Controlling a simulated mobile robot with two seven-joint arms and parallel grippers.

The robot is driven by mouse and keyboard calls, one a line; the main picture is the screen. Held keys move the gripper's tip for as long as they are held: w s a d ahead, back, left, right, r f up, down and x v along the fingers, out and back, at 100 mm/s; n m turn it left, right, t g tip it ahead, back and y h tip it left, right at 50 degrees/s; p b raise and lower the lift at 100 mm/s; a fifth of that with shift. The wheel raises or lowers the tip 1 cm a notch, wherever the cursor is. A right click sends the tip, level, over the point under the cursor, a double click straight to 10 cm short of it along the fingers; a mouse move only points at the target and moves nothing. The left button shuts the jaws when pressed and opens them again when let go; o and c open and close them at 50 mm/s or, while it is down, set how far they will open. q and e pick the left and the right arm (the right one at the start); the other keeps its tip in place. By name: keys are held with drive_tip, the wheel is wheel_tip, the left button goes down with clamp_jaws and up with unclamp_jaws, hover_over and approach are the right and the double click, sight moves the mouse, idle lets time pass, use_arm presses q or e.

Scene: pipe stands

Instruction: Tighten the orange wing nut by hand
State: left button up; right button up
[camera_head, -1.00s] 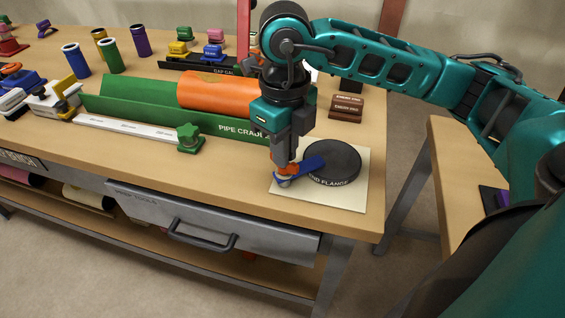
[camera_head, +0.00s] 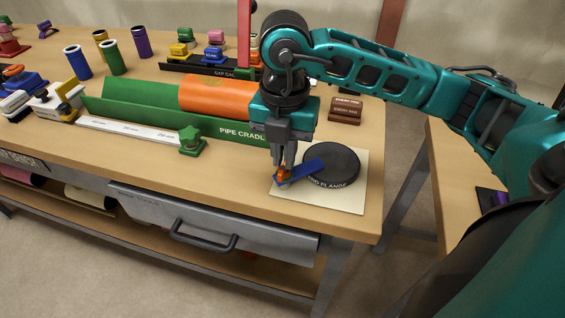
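The orange wing nut (camera_head: 283,174) sits at the left end of a blue clamp bar (camera_head: 303,170). The bar reaches over the left edge of the black round end flange (camera_head: 333,160), which lies on a pale square plate (camera_head: 345,199). My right gripper (camera_head: 283,170) points straight down over the nut. Its fingers are close together at the nut, with orange showing between them, and look shut on it. The fingers hide part of the nut and its stud. My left gripper is not in view.
The green pipe cradle (camera_head: 140,112) with an orange pipe (camera_head: 217,96) lies behind and left of my gripper. Brown blocks (camera_head: 345,109) stand behind the flange. The bench's front edge is close.

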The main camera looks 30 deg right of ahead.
drive_tip(key=shift+o, duration=1.3)
drive_tip(key=shift+r, duration=0.1)
wheel_tip(320, 180, up, 6)
drive_tip(key=p, duration=0.4)
drive_tip(key=shift+p, duration=0.3)
wheel_tip(320, 180, up, 13)
